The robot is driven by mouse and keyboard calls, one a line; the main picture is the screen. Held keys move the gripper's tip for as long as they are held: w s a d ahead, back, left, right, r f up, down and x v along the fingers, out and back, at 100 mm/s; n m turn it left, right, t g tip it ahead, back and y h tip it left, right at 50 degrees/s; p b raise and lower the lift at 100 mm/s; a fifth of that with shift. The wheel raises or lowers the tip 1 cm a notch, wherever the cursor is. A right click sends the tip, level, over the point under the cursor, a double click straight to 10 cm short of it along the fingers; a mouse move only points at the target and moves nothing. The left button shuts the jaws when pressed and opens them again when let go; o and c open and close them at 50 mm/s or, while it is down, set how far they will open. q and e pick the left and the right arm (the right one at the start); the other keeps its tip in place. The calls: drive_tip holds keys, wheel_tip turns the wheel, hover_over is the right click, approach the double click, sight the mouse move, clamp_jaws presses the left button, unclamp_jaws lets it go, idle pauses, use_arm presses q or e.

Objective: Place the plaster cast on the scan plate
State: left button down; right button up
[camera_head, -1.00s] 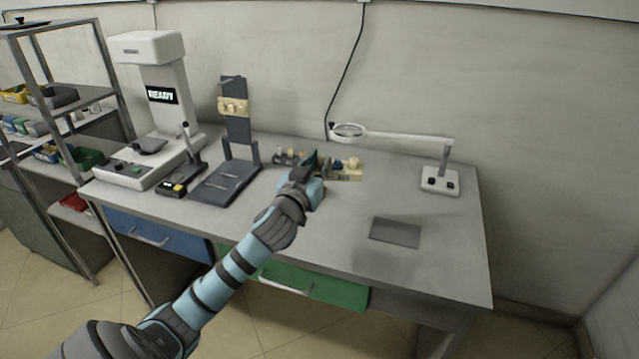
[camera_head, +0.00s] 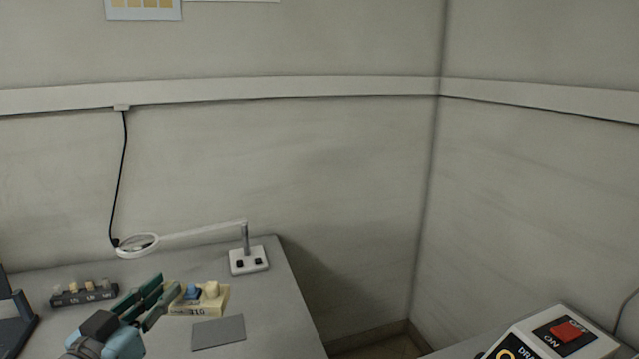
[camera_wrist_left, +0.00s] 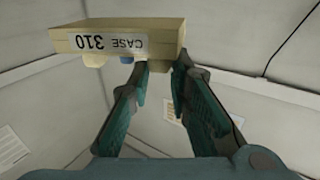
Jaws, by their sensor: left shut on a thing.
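My left gripper (camera_head: 174,291) is shut at the left end of the cream tray (camera_head: 198,311) labelled 310. In the left wrist view the tray (camera_wrist_left: 110,42) reads "CASE 310" upside down, at my fingertips (camera_wrist_left: 158,66), with wall behind it and no tabletop visible. A cream piece (camera_head: 211,289), possibly the plaster cast, and a blue piece (camera_head: 192,292) are on the tray. A small cream part shows between the fingertips, its shape partly hidden. The scanner with its dark plate is outside the current views. My right gripper is not in view.
A dark rack of small pieces (camera_head: 85,293) stands left of my gripper. A grey mat (camera_head: 218,332) lies in front of the tray. A magnifier lamp (camera_head: 248,261) stands behind, its arm reaching left. A box with a red switch (camera_head: 567,332) is at lower right.

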use_arm(q)
drive_tip(key=s+d+f+m+g+h+p, duration=0.1)
drive_tip(key=s+d+f+h, duration=0.1)
drive_tip(key=s, duration=0.4)
drive_tip(key=s+d+f+m+h+p, duration=0.1)
drive_tip(key=s+d+f+m+h, duration=0.1)
drive_tip(key=s+d+f, duration=0.3)
drive_tip(key=s+d+h, duration=0.1)
drive_tip(key=s, duration=0.1)
drive_tip(key=shift+s+f+g, duration=0.15)
drive_tip(key=shift+s+g, duration=0.15)
drive_tip(key=shift+g, duration=0.1)
